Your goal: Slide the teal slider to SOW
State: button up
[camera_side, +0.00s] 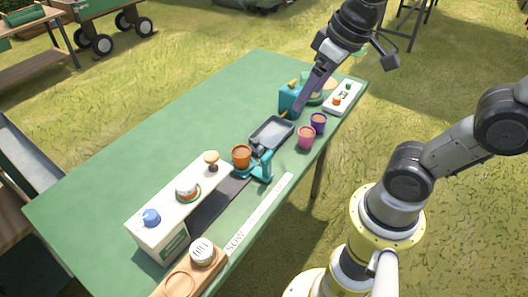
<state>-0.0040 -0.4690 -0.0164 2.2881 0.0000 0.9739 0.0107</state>
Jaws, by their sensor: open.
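The teal slider (262,166) stands at the far end of a dark track (212,207). An orange pot (242,155) sits at its left side, apparently carried by it. A white strip (262,210) runs beside the track, with the letters SOW (236,241) at its near end. My gripper (287,112) is open and points down beyond the slider, near a grey tray and a teal box. It is apart from the slider. Its fingertips are small and partly lost against the teal box.
The grey tray (271,133) lies between slider and gripper. Pink (306,138) and purple (319,123) pots stand right of it. The teal box (288,100) is behind. A white box (160,235) with knobs flanks the track; a wooden holder (178,283) is near. The table's left half is clear.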

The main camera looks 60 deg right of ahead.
jog(key=w+f+g, duration=0.2)
jog(key=w+f, duration=0.1)
jog(key=w, duration=0.4)
jog(key=g, duration=0.2)
send_over(267, 154)
notch_tip(267, 154, down, 6)
notch_tip(267, 154, down, 13)
jog(key=shift+r, duration=0.15)
grip_shut()
